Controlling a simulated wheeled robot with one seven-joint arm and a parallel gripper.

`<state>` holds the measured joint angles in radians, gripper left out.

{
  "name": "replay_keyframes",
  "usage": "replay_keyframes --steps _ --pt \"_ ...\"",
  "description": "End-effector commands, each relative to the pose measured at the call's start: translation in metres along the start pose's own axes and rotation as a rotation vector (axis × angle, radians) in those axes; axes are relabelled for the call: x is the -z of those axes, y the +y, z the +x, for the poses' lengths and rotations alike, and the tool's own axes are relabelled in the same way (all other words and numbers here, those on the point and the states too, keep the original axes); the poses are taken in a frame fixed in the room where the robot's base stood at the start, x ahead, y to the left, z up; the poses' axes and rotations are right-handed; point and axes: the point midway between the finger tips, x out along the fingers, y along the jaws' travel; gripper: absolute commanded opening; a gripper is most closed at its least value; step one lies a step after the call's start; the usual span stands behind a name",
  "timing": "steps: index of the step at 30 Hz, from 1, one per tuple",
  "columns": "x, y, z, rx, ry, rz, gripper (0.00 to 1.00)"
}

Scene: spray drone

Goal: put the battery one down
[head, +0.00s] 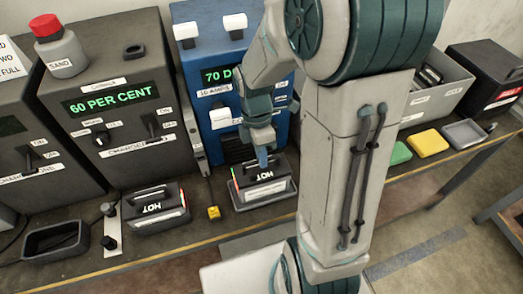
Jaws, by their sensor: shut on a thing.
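A dark battery (265,181) with a "HOT" label is in or just over a shallow grey tray (240,205) in front of the blue charger. I cannot tell whether it touches the tray floor. My gripper (263,161) is above it, shut at the battery's top handle. My arm hides part of the grip. A second dark battery (155,207), also labelled "HOT", stands on the bench to the left.
A grey charger (110,105) reads "60 PER CENT". The blue charger (205,55) is partly behind my arm. A small yellow block (213,212) lies between the batteries. An empty dark tray (55,240) is at far left. Green and yellow pads (428,142) lie right.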

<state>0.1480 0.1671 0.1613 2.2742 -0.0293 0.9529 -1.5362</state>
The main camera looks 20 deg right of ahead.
Motion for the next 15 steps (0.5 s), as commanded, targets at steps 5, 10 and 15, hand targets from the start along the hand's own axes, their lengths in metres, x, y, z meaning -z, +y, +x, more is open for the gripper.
replay_keyframes --steps 5,10,15 --pt "0.0 0.0008 -0.0003 -0.003 0.0 0.0 0.0" --pt "0.0001 0.0007 0.0024 0.0 0.0 0.0 0.32" --pt "0.0001 0.0006 0.0023 0.0 0.0 0.0 0.32"
